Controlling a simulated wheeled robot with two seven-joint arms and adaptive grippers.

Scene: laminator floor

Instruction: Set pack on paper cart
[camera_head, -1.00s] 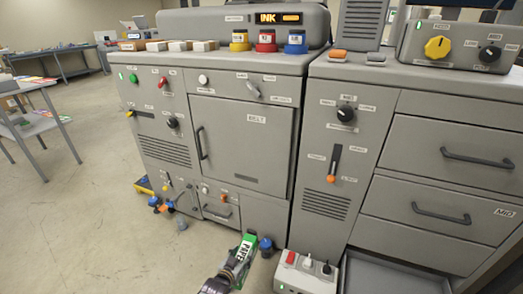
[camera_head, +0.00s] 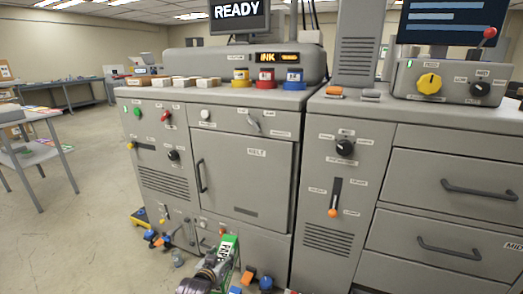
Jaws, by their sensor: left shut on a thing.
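The paper pack (camera_head: 229,247), green and white with black lettering, stands tilted at the bottom of the head view, in front of the grey machine's lower front. My left gripper (camera_head: 219,265) is shut on it; the fingertips are partly hidden. A grey two-level cart or table (camera_head: 38,152) with papers on top stands at the far left, well apart from the pack. I cannot tell whether it is the paper cart. My right gripper is out of view.
The large grey machine (camera_head: 243,160) and the drawer cabinet (camera_head: 440,190) fill the middle and right. Open floor (camera_head: 85,225) lies between machine and cart. A far table (camera_head: 65,88) stands behind.

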